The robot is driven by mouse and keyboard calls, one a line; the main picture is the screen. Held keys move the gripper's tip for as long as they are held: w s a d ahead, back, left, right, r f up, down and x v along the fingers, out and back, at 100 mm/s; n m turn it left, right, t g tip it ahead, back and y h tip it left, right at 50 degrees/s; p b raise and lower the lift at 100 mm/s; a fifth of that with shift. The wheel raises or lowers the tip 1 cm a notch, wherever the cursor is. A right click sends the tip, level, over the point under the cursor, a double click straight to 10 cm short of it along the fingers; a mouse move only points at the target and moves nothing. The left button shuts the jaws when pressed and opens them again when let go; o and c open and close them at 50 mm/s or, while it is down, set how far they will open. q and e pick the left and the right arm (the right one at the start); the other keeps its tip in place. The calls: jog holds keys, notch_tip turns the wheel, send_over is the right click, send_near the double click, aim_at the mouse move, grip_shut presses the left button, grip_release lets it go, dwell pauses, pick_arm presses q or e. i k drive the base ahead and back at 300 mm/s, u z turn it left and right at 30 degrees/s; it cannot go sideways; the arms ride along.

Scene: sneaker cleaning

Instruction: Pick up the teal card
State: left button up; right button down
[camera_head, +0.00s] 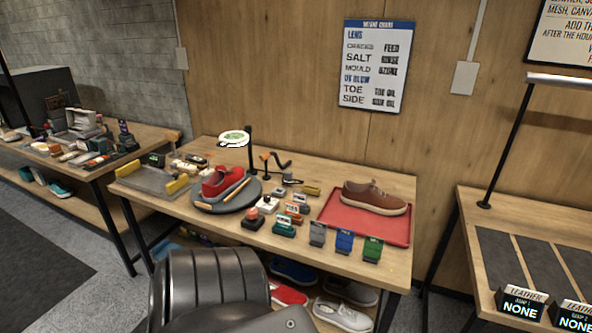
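A small teal item with a white label (284,228) is on the middle wooden table, near its front edge. It is the closest match I see to the teal card, but it is too small to tell whether it is a card or a holder. Orange and other labelled pieces (293,217) stand just behind it. To its right, a grey piece (317,234), a blue piece (344,241) and a green piece (372,249) stand in a row. Neither of my grippers shows in the head view.
A brown shoe (374,197) sits on a red tray (337,217) at the right. A red shoe (220,181) is on a round dark stand (248,196). A lamp (236,138) rises behind it. A dark ribbed shape (210,285) fills the lower front. Shoes (342,315) lie below the table.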

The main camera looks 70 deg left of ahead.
aim_at(284, 221)
jog(key=i, duration=1.1)
jog(key=u, duration=1.65)
